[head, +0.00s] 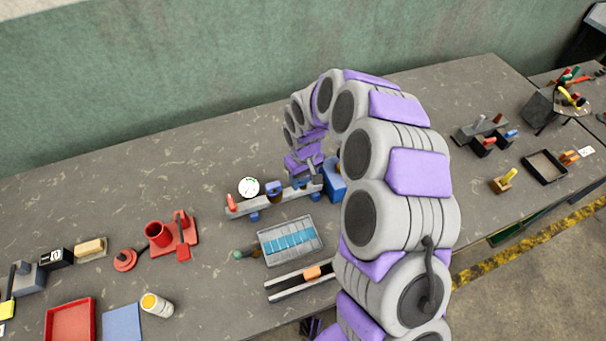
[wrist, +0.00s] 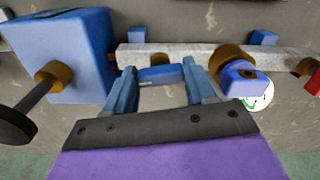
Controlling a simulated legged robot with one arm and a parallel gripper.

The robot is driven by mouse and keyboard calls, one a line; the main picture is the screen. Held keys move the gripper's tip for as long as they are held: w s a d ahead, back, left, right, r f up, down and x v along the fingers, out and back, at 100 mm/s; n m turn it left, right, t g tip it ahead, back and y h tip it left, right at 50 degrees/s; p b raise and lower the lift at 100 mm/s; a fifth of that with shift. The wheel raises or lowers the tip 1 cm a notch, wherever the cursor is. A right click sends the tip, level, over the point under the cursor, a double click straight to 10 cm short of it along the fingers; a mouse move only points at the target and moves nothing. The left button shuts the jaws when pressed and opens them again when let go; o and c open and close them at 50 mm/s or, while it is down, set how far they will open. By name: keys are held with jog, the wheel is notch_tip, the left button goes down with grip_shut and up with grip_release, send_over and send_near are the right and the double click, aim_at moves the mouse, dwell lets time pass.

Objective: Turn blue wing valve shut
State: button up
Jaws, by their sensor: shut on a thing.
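A grey pipe (head: 258,205) lies across the middle of the bench; it also shows in the wrist view (wrist: 205,55). My gripper (wrist: 160,78) is shut on the blue wing valve (wrist: 160,73), with one blue finger at each end of the wing. The wing lies roughly level in the wrist view, in front of the pipe. In the head view my gripper (head: 313,178) comes down at the right end of the pipe, and my arm and gripper hide most of the wing.
A blue box (head: 335,181) adjoins the pipe at right. A blue-and-brown fitting (wrist: 240,78), a white gauge (head: 249,187) and a red handle (head: 231,202) are along or near the pipe to the left in the head view. A grey tray (head: 266,255) stands in front.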

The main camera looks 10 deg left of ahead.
aim_at(304, 177)
jog(key=n+p, duration=0.2)
jog(key=n, duration=0.1)
jog(key=shift+d+r+n, duration=0.1)
jog(key=shift+n, duration=0.2)
jog(key=n+p, duration=0.1)
jog(key=n, duration=0.3)
jog(key=shift+w+n+p, duration=0.15)
jog(key=shift+n+p, duration=0.15)
jog(key=shift+p, duration=0.1)
jog(key=n, duration=0.4)
jog(key=shift+w+p, duration=0.15)
jog(key=shift+p, duration=0.25)
jog(key=shift+w+n, duration=0.1)
jog(key=shift+n, duration=1.6)
jog(key=o, duration=1)
jog(key=shift+o, duration=0.2)
notch_tip(304, 177, up, 17)
jog(key=p, duration=0.1)
